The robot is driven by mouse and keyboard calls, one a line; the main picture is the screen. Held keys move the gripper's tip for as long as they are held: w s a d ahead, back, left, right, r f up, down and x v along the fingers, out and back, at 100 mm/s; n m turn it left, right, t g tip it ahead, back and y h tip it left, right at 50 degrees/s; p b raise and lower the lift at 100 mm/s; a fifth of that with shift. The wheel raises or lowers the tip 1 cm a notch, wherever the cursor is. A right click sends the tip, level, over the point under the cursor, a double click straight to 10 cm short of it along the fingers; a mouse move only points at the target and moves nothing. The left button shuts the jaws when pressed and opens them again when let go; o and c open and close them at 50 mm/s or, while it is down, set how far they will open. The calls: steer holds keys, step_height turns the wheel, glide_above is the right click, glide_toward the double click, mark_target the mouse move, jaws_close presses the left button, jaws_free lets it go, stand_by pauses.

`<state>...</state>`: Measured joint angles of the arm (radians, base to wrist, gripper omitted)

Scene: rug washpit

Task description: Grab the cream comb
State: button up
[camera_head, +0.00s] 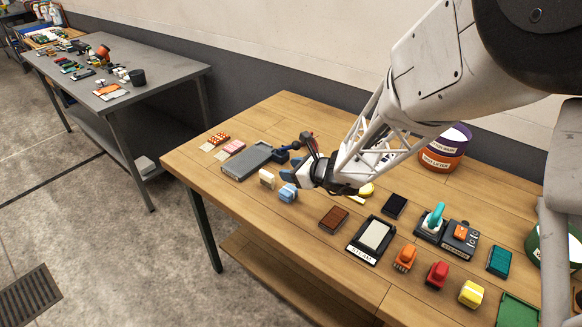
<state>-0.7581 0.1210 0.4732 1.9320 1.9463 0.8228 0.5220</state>
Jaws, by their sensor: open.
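A small cream block-like piece (267,179), which looks like the cream comb, lies on the wooden table, left of my gripper. Its teeth are too small to make out. A similar light blue piece (288,192) lies between it and my gripper. My gripper (306,176) is open, low over the table, just right of the light blue piece. It appears apart from the cream piece. The fingertips are small and partly hidden by the wrist, and I see nothing held.
A grey flat case (246,160) and dark blue and red items lie behind the cream piece. A brown block (334,219) and a black tray with a cream pad (370,241) lie to the right. The table's front left edge is clear.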

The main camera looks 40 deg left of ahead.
mark_target(264, 171)
steer(key=shift+m, duration=0.8)
steer(key=a+f, duration=0.3)
steer(key=shift+s+a, duration=0.3)
steer(key=shift+s, duration=0.05)
steer(key=shift+x, duration=1.2)
steer(key=shift+a, duration=0.1)
steer(key=shift+x, duration=2.55)
steer(key=shift+c, duration=0.2)
jaws_close()
